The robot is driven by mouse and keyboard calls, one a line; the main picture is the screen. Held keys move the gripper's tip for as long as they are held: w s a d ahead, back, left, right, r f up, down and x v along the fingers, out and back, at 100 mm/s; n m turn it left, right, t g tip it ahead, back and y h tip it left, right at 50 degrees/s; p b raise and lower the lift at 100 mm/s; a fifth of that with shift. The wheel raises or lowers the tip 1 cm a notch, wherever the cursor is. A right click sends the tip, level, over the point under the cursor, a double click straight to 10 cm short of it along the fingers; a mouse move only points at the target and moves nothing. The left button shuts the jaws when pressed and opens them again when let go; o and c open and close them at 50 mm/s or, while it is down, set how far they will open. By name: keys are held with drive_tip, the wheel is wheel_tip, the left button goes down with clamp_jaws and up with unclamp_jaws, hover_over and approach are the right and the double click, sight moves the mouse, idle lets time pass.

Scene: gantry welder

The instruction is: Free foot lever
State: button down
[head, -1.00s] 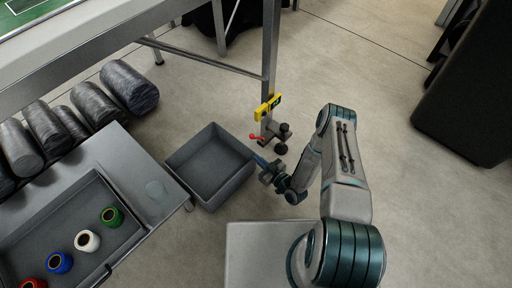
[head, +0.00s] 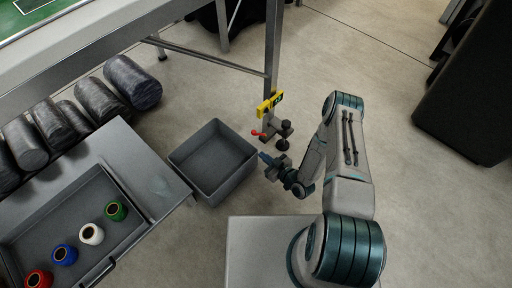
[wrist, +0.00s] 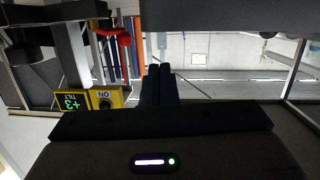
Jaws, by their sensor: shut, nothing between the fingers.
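The foot lever is a small red lever (head: 258,133) on the grey foot assembly (head: 280,131) at the bottom of a metal table leg (head: 272,50). In the wrist view the red lever (wrist: 115,32) is upper left of the fingers. A yellow tilt box (head: 270,103) sits on the leg above the foot; in the wrist view its yellow face (wrist: 105,99) shows a green "+3" over "TILT". My gripper (head: 263,156) is shut and empty, a little below the lever in the head view and apart from it. Its closed fingertips show in the wrist view (wrist: 159,70).
A grey open bin (head: 213,160) stands on the floor just left of my gripper. A tray (head: 75,212) with coloured spools and dark rolls (head: 100,100) are at the left. A black cabinet (head: 470,100) stands at the right. Floor between is clear.

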drive_tip(key=w+d+r+g+h, duration=0.2)
drive_tip(key=w+d+r+h, duration=0.25)
drive_tip(key=r, duration=0.45)
drive_tip(key=w+d+r+g+h, duration=0.2)
drive_tip(key=w+d+r+h, duration=0.15)
drive_tip(key=w+r, duration=0.4)
drive_tip(key=s+d+r+m+g+h, duration=0.1)
drive_tip(key=s+d+r+m, duration=0.2)
drive_tip(key=r, duration=0.5)
drive_tip(key=s+d+r+m+g+h, duration=0.1)
drive_tip(key=s+d+r+h, duration=0.1)
drive_tip(key=s+r, duration=0.35)
drive_tip(key=s+a+r+m+g, duration=0.1)
drive_tip(key=s+r+m+g, duration=0.1)
drive_tip(key=s+r, duration=0.6)
drive_tip(key=s+a+r+m+g, duration=0.1)
drive_tip(key=s+r+m+g, duration=0.1)
drive_tip(key=s+r, duration=0.6)
drive_tip(key=s, duration=0.7)
drive_tip(key=shift+r+m, duration=0.2)
drive_tip(key=shift+m, duration=0.2)
drive_tip(key=shift+s+a, duration=0.1)
